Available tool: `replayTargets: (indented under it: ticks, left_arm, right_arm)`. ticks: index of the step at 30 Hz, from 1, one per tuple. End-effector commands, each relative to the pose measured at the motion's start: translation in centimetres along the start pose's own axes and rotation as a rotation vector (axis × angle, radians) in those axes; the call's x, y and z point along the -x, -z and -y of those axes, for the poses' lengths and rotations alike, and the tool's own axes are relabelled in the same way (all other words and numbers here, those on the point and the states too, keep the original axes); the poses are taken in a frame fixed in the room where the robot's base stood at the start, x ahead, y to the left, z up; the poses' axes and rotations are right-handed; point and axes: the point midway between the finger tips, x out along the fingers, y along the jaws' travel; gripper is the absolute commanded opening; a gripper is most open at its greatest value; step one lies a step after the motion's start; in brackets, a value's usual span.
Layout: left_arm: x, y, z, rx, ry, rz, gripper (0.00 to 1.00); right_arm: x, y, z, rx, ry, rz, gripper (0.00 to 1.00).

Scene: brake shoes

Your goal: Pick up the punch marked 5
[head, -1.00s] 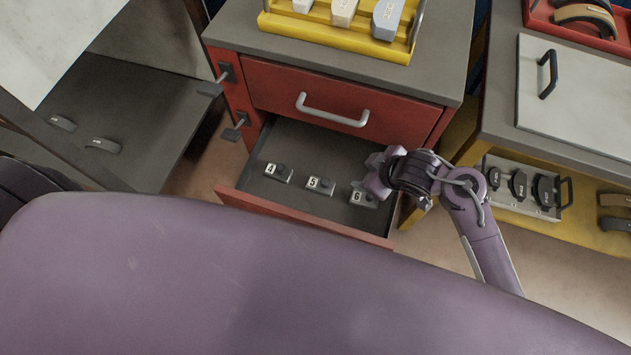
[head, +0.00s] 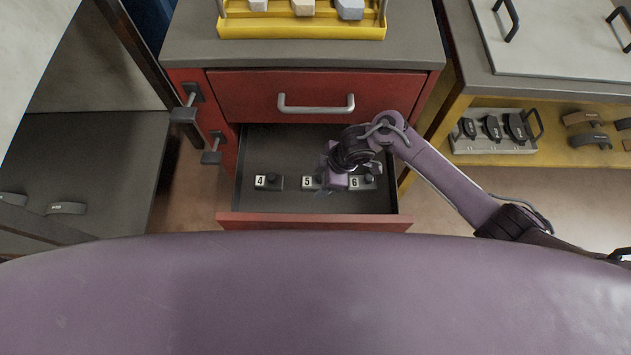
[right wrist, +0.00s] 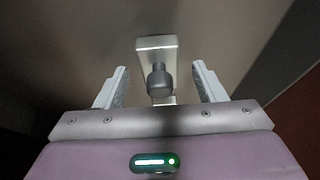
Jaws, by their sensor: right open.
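The punch marked 5 (head: 308,182) stands in the open lower drawer, between the punch marked 4 (head: 268,182) on its left and the punch marked 6 (head: 360,182) on its right. My right gripper (head: 326,178) is open over the punch marked 5 and partly hides it. In the right wrist view, a punch with a dark round knob (right wrist: 159,80) on a pale base lies between the two open fingers (right wrist: 160,88), with gaps on both sides. Its number does not show there. My left gripper is not in view.
The open drawer (head: 240,219) is in a red cabinet, below a shut drawer with a grey handle (head: 316,108). A yellow tray (head: 300,30) with blocks stands on top. A grey holder (head: 490,146) with dark parts is on the yellow shelf at right.

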Motion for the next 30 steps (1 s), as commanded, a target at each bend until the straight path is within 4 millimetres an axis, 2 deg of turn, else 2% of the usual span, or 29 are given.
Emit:
replayTargets:
  ticks: [3, 10, 24, 30]
  left_arm:
    - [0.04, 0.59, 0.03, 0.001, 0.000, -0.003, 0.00]
    - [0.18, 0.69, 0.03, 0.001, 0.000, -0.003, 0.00]
    - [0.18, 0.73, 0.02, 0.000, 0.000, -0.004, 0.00]
    - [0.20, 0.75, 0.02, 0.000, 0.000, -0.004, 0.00]
  right_arm:
    - [-1.07, -0.04, -0.06, 0.000, -0.001, 0.000, 0.64]
    - [-1.13, 0.01, -0.07, 0.000, -0.002, 0.000, 0.64]
    - [-1.10, -0.01, -0.07, 0.000, -0.002, 0.000, 0.03]
    - [-1.03, 0.09, -0.13, 0.001, -0.003, -0.002, 0.02]
